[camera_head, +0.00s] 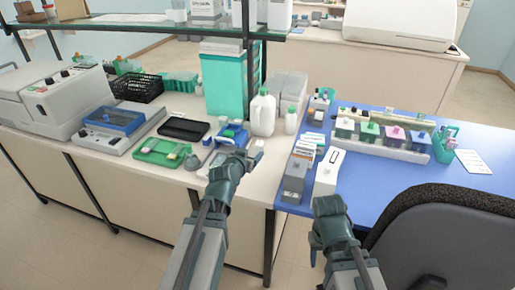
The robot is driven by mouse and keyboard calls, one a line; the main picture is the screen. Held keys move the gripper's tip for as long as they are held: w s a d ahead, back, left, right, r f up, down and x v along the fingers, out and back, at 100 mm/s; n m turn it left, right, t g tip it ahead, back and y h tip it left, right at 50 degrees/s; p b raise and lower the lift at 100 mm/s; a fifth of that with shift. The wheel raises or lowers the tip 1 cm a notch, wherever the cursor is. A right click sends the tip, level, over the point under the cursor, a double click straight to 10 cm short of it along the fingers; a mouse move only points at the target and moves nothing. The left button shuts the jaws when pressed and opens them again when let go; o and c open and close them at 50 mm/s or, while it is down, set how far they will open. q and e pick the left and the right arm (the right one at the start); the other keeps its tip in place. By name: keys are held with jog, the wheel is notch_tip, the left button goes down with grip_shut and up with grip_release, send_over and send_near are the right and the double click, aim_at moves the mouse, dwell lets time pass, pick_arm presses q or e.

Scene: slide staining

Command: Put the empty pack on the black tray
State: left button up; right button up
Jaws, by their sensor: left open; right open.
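A flat black tray (184,128) lies on the cream bench, left of the centre, behind the green tray. I cannot tell for sure which thing is the empty pack. A small whitish item (258,145) lies just beyond my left gripper. My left gripper (243,157) is open over the front of the cream bench, to the right of the black tray; whether it touches anything is unclear. My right gripper (326,207) is open, low at the front edge of the blue bench, in front of a white box (329,173). Its fingers are hard to make out.
A green tray (158,152) sits in front of the black tray. A white jug (263,113) and a teal bin (222,82) stand behind. A grey box (295,178) and staining jars (368,132) stand on the blue bench. A dark chair (440,235) blocks the front right.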

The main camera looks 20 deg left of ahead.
aim_at(258, 145)
pick_arm(q)
jog(key=b+x, duration=0.2)
jog(key=x, duration=0.6)
jog(key=shift+f+b, duration=0.1)
jog(key=shift+b, duration=0.3)
jog(key=shift+a+b+x, duration=0.15)
jog(key=shift+b+x, duration=0.4)
jog(key=shift+x, duration=0.8)
jog(key=shift+a+b+x, duration=0.15)
jog(key=shift+b+x, duration=0.35)
jog(key=shift+x, duration=0.8)
jog(key=shift+s, duration=0.1)
grip_shut()
